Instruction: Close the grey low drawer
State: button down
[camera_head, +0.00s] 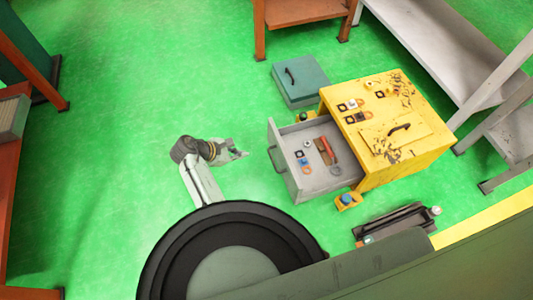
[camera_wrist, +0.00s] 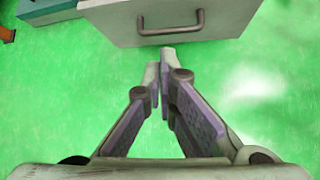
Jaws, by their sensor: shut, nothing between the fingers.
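The grey low drawer (camera_head: 291,184) is pulled out of the left side of the yellow cabinet (camera_head: 372,185) in the head view. Small parts and a red-handled tool (camera_head: 325,147) lie inside it. In the wrist view the drawer's grey front (camera_wrist: 110,25) with its dark bar handle (camera_wrist: 170,28) is at the top of the picture. My gripper (camera_head: 243,154) is left of the drawer front, with its fingers toward it. In the wrist view my gripper (camera_wrist: 160,65) is shut and empty, with its tips just below the drawer front. I cannot tell whether the tips touch it.
A teal box (camera_head: 300,80) with a black handle sits on the green floor behind the drawer. A dark object (camera_head: 395,222) lies in front of the cabinet. Grey shelving (camera_head: 450,50) stands to the right. The floor left of the drawer is clear.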

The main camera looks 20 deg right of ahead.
jog(key=s+d+f+n+g, duration=0.1)
jog(key=s+d+f+g, duration=0.1)
jog(key=s+d, duration=0.15)
send_near(285, 164)
notch_tip(285, 164, down, 3)
jog(key=a, duration=0.2)
jog(key=shift+h, duration=0.4)
jog(key=shift+s+d, duration=0.15)
jog(key=shift+d, duration=1.1)
jog(key=shift+s+d, duration=0.1)
jog(key=shift+d, duration=1.15)
jog(key=w+d+b, duration=0.1)
jog(key=d+b, duration=0.1)
jog(key=d, duration=2.4)
jog(key=shift+d+b, duration=0.3)
jog(key=shift+d, duration=0.1)
jog(key=shift+r, duration=0.1)
